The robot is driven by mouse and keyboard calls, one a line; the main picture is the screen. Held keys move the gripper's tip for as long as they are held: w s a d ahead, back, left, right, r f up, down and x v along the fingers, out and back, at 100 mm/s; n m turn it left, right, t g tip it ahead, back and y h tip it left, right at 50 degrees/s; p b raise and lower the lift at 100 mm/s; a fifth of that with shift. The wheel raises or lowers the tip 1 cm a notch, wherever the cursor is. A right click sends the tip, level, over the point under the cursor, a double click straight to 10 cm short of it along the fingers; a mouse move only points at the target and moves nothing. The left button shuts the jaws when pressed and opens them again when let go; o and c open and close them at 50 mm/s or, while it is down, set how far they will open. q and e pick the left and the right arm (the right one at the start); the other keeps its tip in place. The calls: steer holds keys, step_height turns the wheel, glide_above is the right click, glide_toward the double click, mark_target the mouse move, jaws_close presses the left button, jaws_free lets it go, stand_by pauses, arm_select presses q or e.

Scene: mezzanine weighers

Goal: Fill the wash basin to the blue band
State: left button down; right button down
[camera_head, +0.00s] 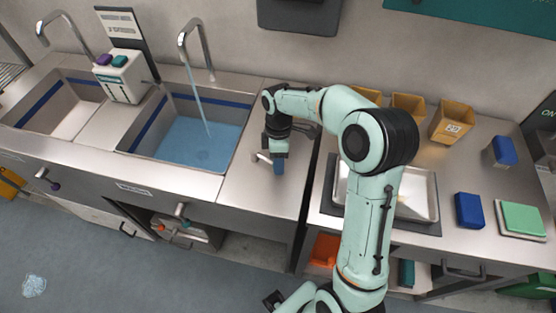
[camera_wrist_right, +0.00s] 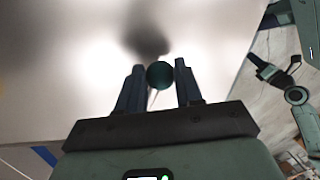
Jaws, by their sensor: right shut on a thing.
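The wash basin (camera_head: 228,112) is a steel sink with a blue band (camera_head: 148,122) around its upper inner wall. Blue water (camera_head: 190,146) stands in it, its surface below the band with bare wall between. A stream (camera_head: 198,95) runs from the curved spout (camera_head: 184,42) into the water. My right gripper (camera_head: 278,166) points down at the counter right of this basin. In the right wrist view its fingers (camera_wrist_right: 160,85) are shut on a dark teal round knob (camera_wrist_right: 159,75) with a thin stem. A dark end of my left arm (camera_head: 273,299) shows at the bottom edge; its jaws are unclear.
Another basin (camera_head: 62,128) with a blue band and spout is at left. A white box (camera_head: 122,76) with purple and teal buttons stands between the basins. At right are a metal tray (camera_head: 415,205), yellow bins (camera_head: 452,122), blue blocks (camera_head: 468,210) and a green-topped block (camera_head: 522,218).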

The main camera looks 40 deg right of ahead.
steer(key=c, duration=0.8)
jaws_free()
steer(key=shift+d, duration=0.1)
steer(key=shift+o, duration=0.2)
arm_select(q)
steer(key=shift+w+r+p, duration=1.05)
steer(key=shift+w+r, duration=0.3)
steer(key=shift+r, duration=0.05)
arm_select(e)
step_height(320, 180, up, 13)
steer(key=w+d, duration=0.1)
steer(key=w, duration=0.1)
steer(key=shift+d, duration=0.3)
steer(key=shift+r, duration=0.1)
